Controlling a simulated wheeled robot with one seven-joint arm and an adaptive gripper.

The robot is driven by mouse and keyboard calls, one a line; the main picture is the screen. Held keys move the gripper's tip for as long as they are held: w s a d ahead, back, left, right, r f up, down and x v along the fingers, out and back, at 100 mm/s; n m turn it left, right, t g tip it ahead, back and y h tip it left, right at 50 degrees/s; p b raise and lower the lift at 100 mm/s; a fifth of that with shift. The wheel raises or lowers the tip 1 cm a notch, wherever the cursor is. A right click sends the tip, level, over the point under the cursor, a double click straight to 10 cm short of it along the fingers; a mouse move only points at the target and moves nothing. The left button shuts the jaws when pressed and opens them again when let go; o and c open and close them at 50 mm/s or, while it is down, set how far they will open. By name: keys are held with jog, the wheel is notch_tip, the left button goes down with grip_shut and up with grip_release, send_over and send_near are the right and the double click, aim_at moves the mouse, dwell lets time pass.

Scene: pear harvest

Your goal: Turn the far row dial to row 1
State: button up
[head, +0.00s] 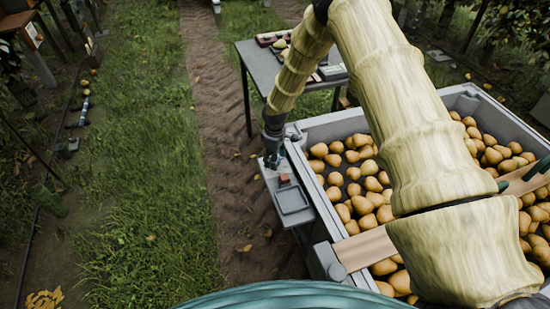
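I cannot make out the far row dial in the head view. A wooden stand (14,21) at the top left edge carries a small pale plate, too small and cut off to read. My gripper (271,162) points down over the small grey side shelf (267,173) beside the pear bin, close to a small reddish-brown block (284,179). Its fingers are small and dark, and I cannot tell whether they are open or shut or touch anything. My arm, in a pale yellow sleeve, covers part of the bin.
The grey bin (325,128) full of pears stands at the right. A shallow grey tray (292,199) sits at the shelf's near end. A grey table (262,68) with several items stands behind. A dirt track and grass lie open to the left; a hose runs along the far left.

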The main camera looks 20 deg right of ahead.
notch_tip(320, 180, up, 12)
dwell(0.8)
dwell(0.3)
